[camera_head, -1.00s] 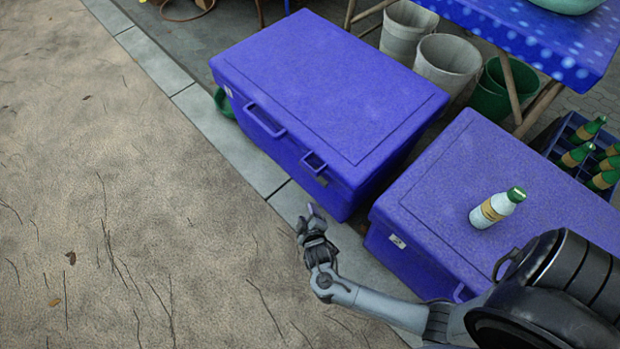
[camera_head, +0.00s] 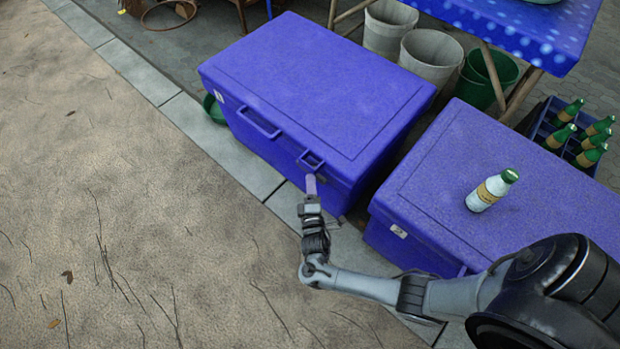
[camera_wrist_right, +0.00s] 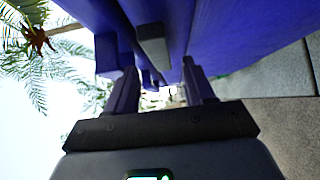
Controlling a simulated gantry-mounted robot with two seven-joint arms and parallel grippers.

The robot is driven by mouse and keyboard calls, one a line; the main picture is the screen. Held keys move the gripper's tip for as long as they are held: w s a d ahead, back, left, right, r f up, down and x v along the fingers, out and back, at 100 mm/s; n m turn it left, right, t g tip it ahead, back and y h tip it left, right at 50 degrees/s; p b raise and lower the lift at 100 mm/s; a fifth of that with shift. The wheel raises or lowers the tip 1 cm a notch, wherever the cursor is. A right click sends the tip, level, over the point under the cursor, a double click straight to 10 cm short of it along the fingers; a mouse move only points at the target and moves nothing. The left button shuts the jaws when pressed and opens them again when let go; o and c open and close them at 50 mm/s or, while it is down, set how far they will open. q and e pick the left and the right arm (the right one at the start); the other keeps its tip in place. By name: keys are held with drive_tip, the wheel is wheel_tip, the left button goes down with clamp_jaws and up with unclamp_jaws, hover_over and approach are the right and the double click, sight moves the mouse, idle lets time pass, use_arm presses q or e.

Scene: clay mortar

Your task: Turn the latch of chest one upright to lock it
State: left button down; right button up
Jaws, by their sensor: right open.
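Two blue chests stand side by side: the left chest (camera_head: 310,80) and the right chest (camera_head: 510,190). No visible label shows which is chest one. The left chest has a small loop-shaped latch (camera_head: 311,161) on its front near the lid's edge. My right gripper (camera_head: 311,184) is just below and in front of this latch, pointing at it, open and empty. In the right wrist view the gripper's two fingers (camera_wrist_right: 160,85) are apart. A grey block (camera_wrist_right: 153,45) on the blue front lies just beyond them; contact is unclear. My left gripper is not in view.
Buckets (camera_head: 432,58), a blue table (camera_head: 520,30) and a crate of green bottles (camera_head: 575,135) are behind. Sandy ground (camera_head: 120,200) in front is free.

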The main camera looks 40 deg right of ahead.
sight(311, 172)
drive_tip(key=shift+b+x, duration=0.65)
drive_tip(key=shift+x, duration=1.25)
